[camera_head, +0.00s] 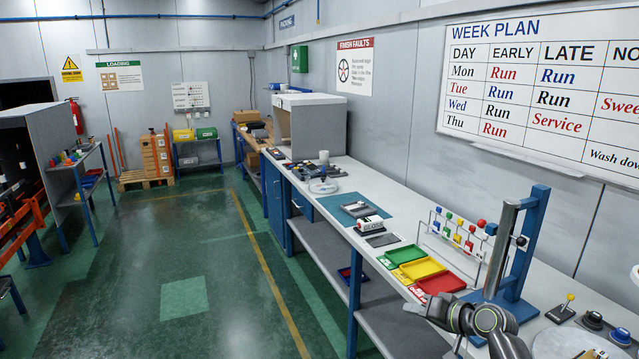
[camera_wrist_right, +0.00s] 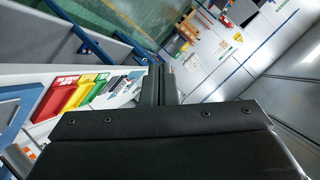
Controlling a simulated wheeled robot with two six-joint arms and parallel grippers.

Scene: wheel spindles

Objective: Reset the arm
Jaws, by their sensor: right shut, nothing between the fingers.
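My right arm comes in at the bottom right of the head view. Its gripper (camera_head: 416,308) points left, over the front edge of the workbench (camera_head: 395,206), just in front of the red tray (camera_head: 442,283). In the right wrist view the two dark fingers (camera_wrist_right: 160,84) are together with nothing between them. I cannot tell its exact height over the bench. My left arm and gripper are not in view.
Green (camera_head: 404,255) and yellow (camera_head: 421,268) trays line up beside the red one. A blue stand (camera_head: 525,240) with a grey post and a rack of coloured knobs (camera_head: 458,236) rise behind my arm. A joystick (camera_head: 563,308) is at right. The floor left of the bench is clear.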

